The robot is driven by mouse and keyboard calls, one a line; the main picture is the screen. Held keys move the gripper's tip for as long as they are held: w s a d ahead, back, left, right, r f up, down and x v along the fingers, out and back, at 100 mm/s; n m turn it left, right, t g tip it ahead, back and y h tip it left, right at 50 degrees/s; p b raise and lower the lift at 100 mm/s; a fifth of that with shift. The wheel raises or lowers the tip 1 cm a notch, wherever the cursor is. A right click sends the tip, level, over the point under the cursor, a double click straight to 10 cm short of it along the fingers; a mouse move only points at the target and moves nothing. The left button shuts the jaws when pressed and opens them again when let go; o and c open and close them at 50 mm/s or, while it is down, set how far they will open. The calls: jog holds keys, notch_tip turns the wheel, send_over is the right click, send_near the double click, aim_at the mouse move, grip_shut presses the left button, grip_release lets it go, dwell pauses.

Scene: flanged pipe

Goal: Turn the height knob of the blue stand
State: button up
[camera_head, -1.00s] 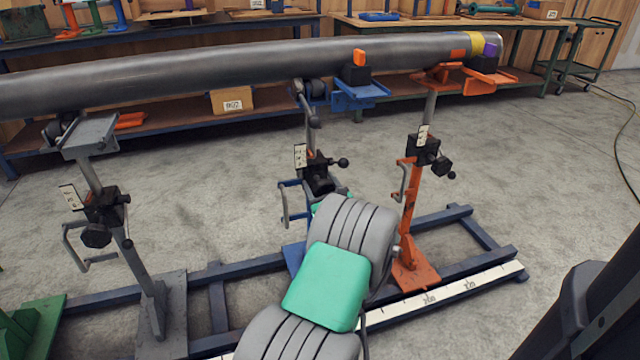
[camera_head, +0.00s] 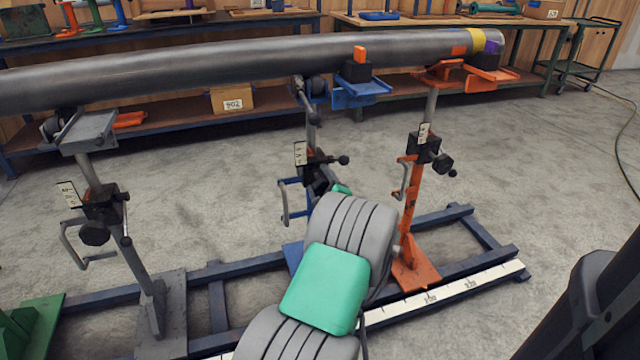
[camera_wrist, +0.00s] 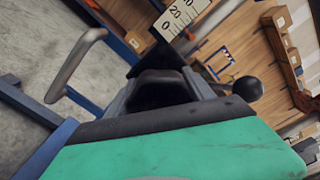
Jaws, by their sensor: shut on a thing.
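The blue stand (camera_head: 286,203) stands between a grey and an orange stand, under the pipe. Its black clamp block (camera_head: 311,162) carries a scale plate, a ball-ended lever and a side crank. My arm covers its lower post. My gripper (camera_wrist: 163,85) is shut on the dark height knob (camera_wrist: 160,92), which shows between grey-blue edges in the wrist view. My green gripper body fills the bottom of that view. In the head view the fingers and most of the knob are hidden behind my arm. The scale plate (camera_wrist: 178,18) and ball lever (camera_wrist: 247,88) show beyond.
The dark pipe (camera_head: 220,62) lies across the stands. The orange stand (camera_head: 412,205) is close on the right, the grey stand (camera_head: 135,265) on the left. A blue base frame (camera_head: 480,235) with a white ruler strip (camera_head: 450,292) runs along the floor. Workbenches stand behind.

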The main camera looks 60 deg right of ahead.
jog(key=shift+n, duration=0.6)
jog(key=o, duration=1.4)
jog(key=shift+c, duration=0.2)
jog(key=p+v, duration=0.1)
jog(key=v, duration=0.6)
jog(key=shift+s+a+p, duration=0.3)
jog(key=shift+a+p, duration=0.05)
